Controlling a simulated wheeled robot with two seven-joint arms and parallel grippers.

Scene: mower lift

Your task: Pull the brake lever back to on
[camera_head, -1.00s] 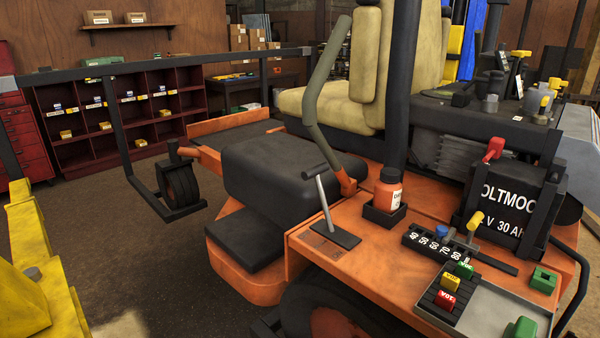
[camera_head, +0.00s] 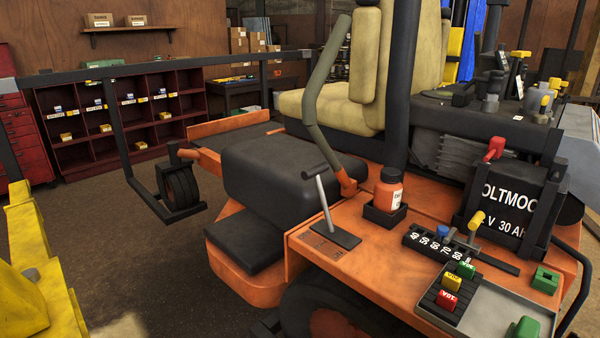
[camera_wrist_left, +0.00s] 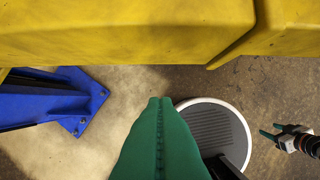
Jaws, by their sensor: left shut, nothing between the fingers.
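A lever with a dark T-handle and a pale shaft (camera_head: 323,203), which I take for the brake lever, stands in a black slotted plate (camera_head: 336,235) on the orange mower deck (camera_head: 360,265) in the head view. It leans toward the upper left.
An orange bottle (camera_head: 388,188) stands in a black holder behind the lever. An olive bent bar (camera_head: 320,90) rises beside the seat. A numbered slot with a yellow-knobbed lever (camera_head: 475,222) lies right. Yellow structure (camera_head: 35,270) fills the lower left. Space above the T-handle looks clear.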

